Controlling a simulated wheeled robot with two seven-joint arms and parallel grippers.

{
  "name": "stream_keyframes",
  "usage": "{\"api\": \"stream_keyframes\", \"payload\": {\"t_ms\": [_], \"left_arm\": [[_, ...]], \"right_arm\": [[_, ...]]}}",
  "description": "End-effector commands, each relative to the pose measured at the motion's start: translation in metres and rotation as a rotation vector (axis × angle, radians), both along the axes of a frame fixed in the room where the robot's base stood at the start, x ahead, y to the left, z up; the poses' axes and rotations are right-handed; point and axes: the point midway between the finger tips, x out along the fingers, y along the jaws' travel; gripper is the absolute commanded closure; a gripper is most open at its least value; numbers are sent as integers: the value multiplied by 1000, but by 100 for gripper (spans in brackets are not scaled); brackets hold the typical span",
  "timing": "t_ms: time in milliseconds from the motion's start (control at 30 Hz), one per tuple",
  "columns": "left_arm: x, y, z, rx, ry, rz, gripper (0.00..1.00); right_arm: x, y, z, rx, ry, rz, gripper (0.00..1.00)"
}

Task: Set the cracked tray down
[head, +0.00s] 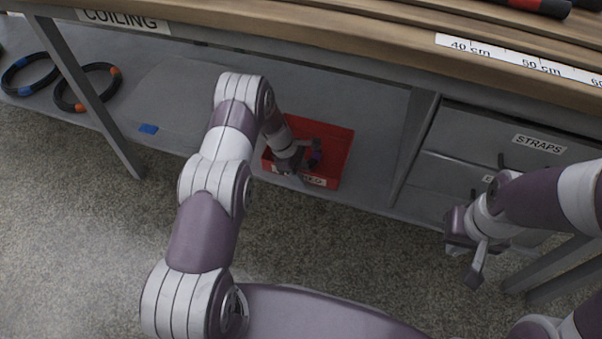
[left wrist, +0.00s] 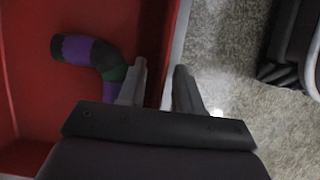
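The red tray (head: 338,150) is at the lower shelf's front, under the bench, with a white label on its front that is partly hidden by my left gripper. My left gripper (head: 290,170) is at the tray's front wall. A bent purple and dark green hose piece (left wrist: 85,52) lies inside the tray. I cannot make out a crack. My right gripper (head: 477,262) is away to the right, before the drawers, and its opening is unclear.
The grey lower shelf (head: 185,90) has free room left of the tray, with a blue patch (head: 148,129) near its edge. Two coiled hoses (head: 88,88) lie at the far left. A drawer unit (head: 470,150) labelled STRAPS stands right. The wooden bench top (head: 300,25) overhangs.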

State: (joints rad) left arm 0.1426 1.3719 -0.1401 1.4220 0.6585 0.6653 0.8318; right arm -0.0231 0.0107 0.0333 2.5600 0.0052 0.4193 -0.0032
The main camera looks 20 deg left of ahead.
Motion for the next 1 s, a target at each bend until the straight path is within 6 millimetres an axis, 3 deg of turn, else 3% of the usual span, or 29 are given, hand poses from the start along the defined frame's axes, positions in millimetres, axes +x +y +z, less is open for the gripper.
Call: {"api": "stream_keyframes", "payload": {"t_ms": [167, 367, 400, 700, 1000], "left_arm": [[1, 4, 17, 0, -1, 0, 66], [1, 22, 60, 0, -1, 2, 66], [1, 35, 53, 0, 1, 6, 66], [2, 110, 51, 0, 0, 3, 66], [3, 139, 49, -1, 0, 1, 66]], "right_arm": [[0, 0, 11, 0, 0, 0, 100], [0, 0, 38, 0, 0, 0, 100], [0, 0, 37, 0, 0, 0, 100], [0, 0, 51, 0, 0, 0, 100], [0, 0, 53, 0, 0, 0, 100]]}}
